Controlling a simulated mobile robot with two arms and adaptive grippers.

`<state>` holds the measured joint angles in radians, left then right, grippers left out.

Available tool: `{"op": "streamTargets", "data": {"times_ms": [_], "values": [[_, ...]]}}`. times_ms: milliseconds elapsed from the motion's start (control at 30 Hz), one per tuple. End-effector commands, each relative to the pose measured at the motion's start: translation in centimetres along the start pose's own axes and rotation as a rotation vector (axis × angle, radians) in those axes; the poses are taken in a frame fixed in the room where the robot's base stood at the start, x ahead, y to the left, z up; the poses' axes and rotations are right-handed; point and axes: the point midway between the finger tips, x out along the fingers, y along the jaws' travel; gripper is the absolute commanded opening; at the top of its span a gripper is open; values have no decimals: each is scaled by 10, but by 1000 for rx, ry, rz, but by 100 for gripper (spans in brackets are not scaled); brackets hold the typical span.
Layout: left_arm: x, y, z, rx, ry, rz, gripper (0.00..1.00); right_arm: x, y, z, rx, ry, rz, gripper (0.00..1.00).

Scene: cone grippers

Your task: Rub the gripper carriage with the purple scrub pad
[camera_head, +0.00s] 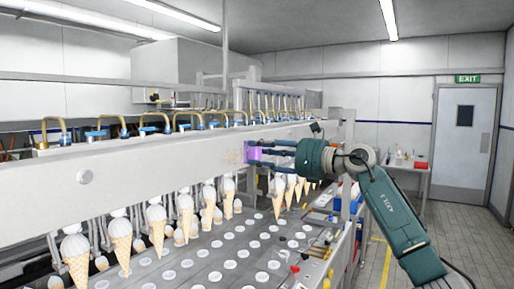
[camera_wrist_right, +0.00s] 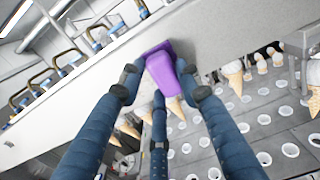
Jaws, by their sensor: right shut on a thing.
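The gripper carriage (camera_head: 130,160) is a long pale beam running across the head view above rows of hanging cones. It fills the upper part of the right wrist view (camera_wrist_right: 215,32) as a flat pale face. My right gripper (camera_head: 260,151) is shut on the purple scrub pad (camera_head: 254,156) at the carriage's front face. In the right wrist view the pad (camera_wrist_right: 176,72) sits between dark blue fingers, its far edge against or very near the carriage; firm contact is hard to tell. A faint yellowish patch (camera_head: 232,156) shows on the carriage left of the pad. My left gripper is out of view.
Several ice cream cones (camera_head: 122,238) hang below the carriage over a conveyor plate (camera_head: 205,262) with round white holes. Brass-coloured bent pipes (camera_head: 112,122) line the carriage's top. A side table (camera_head: 408,164) and exit door (camera_head: 466,140) stand back right. Floor at right is open.

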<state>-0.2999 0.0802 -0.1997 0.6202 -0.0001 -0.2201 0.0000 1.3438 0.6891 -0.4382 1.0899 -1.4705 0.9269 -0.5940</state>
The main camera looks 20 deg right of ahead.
Motion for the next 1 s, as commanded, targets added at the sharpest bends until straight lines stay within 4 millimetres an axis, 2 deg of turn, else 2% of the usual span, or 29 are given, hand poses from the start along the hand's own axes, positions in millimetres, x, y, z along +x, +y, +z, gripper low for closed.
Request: {"op": "streamTargets", "data": {"times_ms": [33, 333, 700, 1000], "values": [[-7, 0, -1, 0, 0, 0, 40, 1, -3, 2, 3, 1, 1, 13], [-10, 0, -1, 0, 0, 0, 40, 0, -6, -1, -1, 1, 2, 13], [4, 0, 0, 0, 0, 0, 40, 1, 23, -3, -3, 0, 2, 13], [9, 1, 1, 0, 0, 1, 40, 1, 36, -3, -3, 1, 4, 13]]}}
